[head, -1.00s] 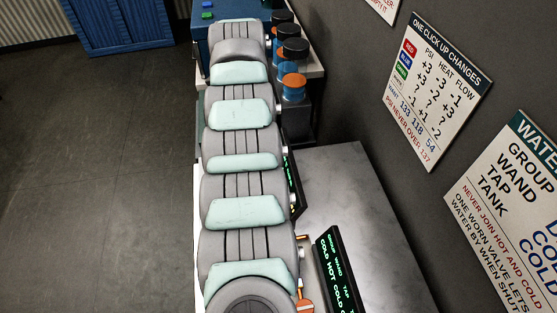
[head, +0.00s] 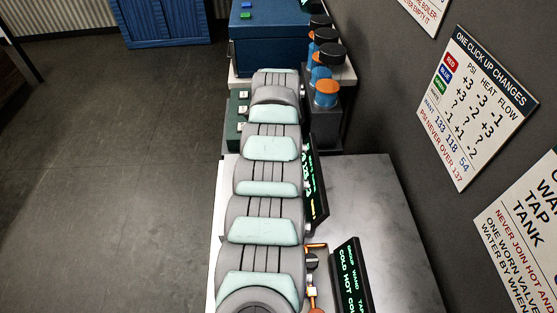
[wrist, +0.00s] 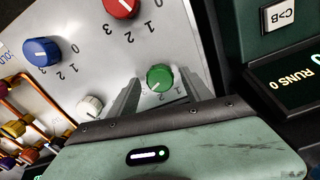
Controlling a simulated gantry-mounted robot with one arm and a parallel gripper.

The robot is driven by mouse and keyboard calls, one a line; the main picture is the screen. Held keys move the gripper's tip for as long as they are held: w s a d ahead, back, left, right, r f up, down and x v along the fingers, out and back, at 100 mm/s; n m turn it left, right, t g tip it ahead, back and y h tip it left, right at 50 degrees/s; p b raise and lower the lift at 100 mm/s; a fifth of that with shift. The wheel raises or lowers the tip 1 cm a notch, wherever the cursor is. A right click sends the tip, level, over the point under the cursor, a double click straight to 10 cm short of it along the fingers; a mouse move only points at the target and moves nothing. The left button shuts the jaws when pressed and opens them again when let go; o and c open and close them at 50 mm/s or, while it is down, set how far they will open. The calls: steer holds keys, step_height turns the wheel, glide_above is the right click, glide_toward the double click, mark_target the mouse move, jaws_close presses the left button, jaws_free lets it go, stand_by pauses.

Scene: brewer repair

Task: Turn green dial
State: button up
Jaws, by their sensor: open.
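The green dial (wrist: 159,77) is a round knob on the light grey panel (wrist: 100,50) in the wrist view. A pale mark shows on its face, and small numbers are partly visible around it. My gripper (wrist: 160,82) is open, with one finger on each side of the dial and nothing held. I cannot tell whether the fingertips touch the dial. In the head view my arm covers the gripper and the dial. The wall sign (head: 480,105) lists one-click changes for red, blue, green and white, with wanted values 133, 118, 54 and PSI never over 137.
A blue dial (wrist: 42,51), a red dial (wrist: 121,7) and a white dial (wrist: 90,106) share the panel. Copper pipes (wrist: 22,100) lie left. A dark green box with a C>B button (wrist: 281,15) and a RUNS display (wrist: 291,84) stand close on the right.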

jaws_close()
stand_by(0.5)
